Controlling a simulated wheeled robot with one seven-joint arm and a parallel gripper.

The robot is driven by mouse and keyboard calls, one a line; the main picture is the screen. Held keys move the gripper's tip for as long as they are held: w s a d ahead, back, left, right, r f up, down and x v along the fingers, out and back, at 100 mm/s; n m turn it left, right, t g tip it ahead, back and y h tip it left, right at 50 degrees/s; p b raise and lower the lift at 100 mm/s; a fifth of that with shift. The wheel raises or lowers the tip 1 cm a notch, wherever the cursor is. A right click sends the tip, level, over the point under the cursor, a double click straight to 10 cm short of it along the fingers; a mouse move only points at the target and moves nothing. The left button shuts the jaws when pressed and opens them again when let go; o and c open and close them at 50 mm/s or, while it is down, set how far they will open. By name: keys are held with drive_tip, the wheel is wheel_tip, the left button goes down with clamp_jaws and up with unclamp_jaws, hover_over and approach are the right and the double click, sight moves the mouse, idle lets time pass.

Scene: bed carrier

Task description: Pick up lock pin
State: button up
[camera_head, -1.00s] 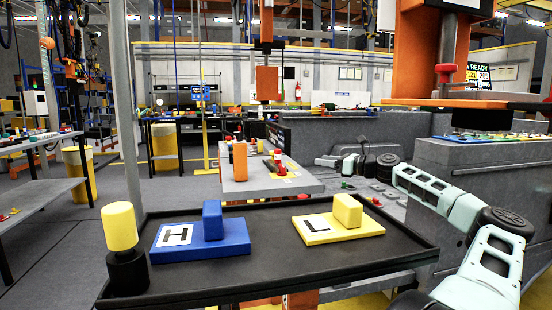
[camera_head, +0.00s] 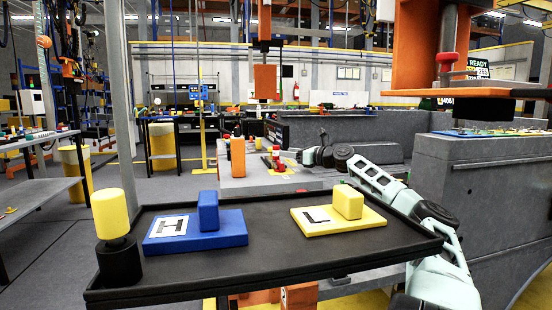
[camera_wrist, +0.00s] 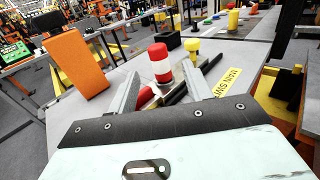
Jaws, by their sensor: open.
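A red and white upright pin (camera_head: 276,158), which looks like the lock pin, stands on a grey table (camera_head: 240,183) beyond the black tray. In the wrist view the pin (camera_wrist: 160,62) shows its red top and white band, ahead of and between my gripper's fingers. My gripper (camera_wrist: 175,75) is open and empty, with a finger on each side of the line to the pin. In the head view my gripper (camera_head: 309,157) is just right of the pin. The pin's lower part is partly hidden, and I cannot tell whether a finger touches it.
An orange upright block (camera_head: 237,158) stands left of the pin. A yellow-topped post (camera_wrist: 191,50) is right of it in the wrist view. The black tray (camera_head: 280,243) in front holds a blue H block, a yellow L block and a yellow cylinder. An orange press (camera_head: 440,75) hangs right.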

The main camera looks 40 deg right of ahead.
sight(276, 159)
drive_tip(key=x, duration=0.4)
drive_tip(key=shift+f, duration=0.25)
clamp_jaws()
